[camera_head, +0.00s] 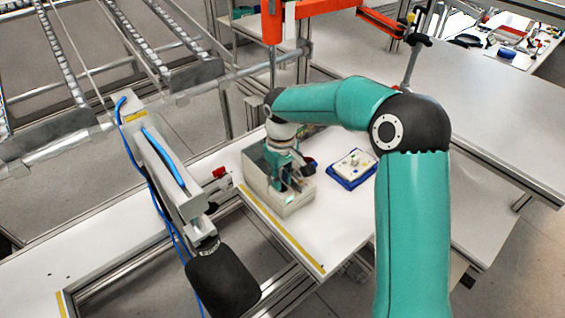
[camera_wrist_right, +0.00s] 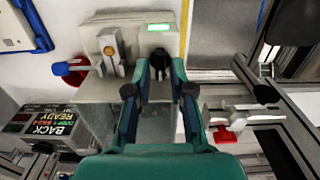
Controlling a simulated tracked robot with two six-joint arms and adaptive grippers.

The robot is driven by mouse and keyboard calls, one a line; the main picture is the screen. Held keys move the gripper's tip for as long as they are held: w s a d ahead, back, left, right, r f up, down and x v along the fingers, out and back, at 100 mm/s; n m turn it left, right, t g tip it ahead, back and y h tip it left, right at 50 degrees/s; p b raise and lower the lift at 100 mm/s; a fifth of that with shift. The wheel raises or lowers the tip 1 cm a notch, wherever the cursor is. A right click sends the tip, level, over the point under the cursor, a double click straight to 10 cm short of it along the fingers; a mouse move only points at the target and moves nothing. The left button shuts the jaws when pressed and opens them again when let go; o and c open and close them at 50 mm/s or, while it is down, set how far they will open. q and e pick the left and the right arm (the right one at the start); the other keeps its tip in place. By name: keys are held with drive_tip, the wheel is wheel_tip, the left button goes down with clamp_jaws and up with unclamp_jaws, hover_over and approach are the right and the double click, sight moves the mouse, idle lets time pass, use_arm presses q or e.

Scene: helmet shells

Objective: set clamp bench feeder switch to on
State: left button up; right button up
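The clamp bench feeder, a beige-grey box (camera_head: 292,203), stands on the white bench in the head view. The right wrist view shows its top (camera_wrist_right: 125,88), with a small lit green window (camera_wrist_right: 158,27). A dark upright switch lever (camera_wrist_right: 159,64) stands below the window. A silver lever with an orange tip (camera_wrist_right: 110,55) is to its left. My right gripper (camera_head: 292,181) is over the box; in the wrist view its teal fingers (camera_wrist_right: 160,72) are apart, one on each side of the dark lever. I cannot tell whether they touch it. My left gripper is out of view.
A blue tray (camera_head: 341,180) with a white part is right of the box. A grey fixture with a black pad (camera_head: 222,280) stands in front left. A red clip (camera_wrist_right: 224,136) is on the frame nearby.

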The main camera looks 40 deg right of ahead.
wheel_tip(320, 180, up, 11)
drive_tip(key=shift+r, duration=0.15)
idle(0.7)
